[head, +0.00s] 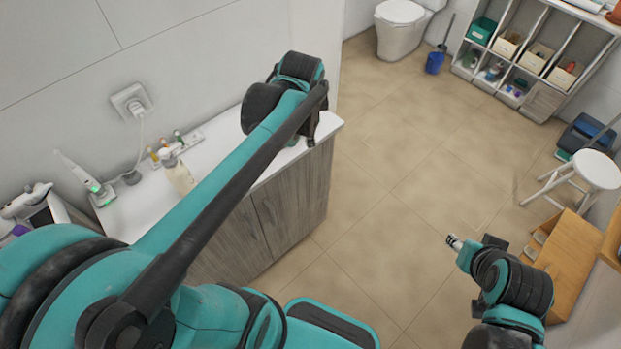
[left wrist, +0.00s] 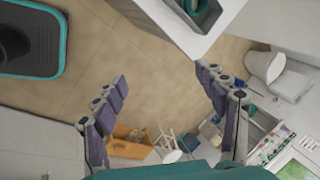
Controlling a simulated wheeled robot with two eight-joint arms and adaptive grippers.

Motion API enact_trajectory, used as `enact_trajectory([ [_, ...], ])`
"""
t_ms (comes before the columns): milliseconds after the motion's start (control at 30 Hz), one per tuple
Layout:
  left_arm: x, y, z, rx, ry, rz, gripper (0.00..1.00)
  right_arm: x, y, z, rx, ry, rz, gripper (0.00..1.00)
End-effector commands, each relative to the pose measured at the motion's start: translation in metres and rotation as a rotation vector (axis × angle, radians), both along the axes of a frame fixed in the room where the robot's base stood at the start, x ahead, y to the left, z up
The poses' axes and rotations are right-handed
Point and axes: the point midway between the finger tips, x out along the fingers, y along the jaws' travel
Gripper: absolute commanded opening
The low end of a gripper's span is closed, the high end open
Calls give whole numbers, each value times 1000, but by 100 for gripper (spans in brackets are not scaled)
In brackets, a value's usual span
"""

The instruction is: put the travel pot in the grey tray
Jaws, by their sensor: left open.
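A toilet (head: 400,28) is behind. The middle floor is clear.

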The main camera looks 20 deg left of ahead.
Motion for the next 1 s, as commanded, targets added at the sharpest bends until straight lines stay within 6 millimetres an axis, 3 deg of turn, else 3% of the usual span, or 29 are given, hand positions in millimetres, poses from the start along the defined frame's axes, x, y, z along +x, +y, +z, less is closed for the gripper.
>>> enact_trajectory([
  [33, -23, -12, 1, -61, -44, 100, 72, 0, 0, 0, 0, 0, 0, 40],
  [200, -83, -45, -9, -308, -175, 459, 72, 0, 0, 0, 0, 0, 0, 40],
  [400, -125, -66, -29, -534, -253, 745, 72, 0, 0, 0, 0, 0, 0, 40],
  [533, -134, -70, -36, -599, -268, 825, 72, 0, 0, 0, 0, 0, 0, 40],
  [867, -135, -71, -38, -611, -271, 840, 72, 0, 0, -1, 0, 0, 0, 40],
  [1000, -135, -71, -54, -610, -271, 841, 72, 0, 0, -18, 0, 0, 0, 40],
])
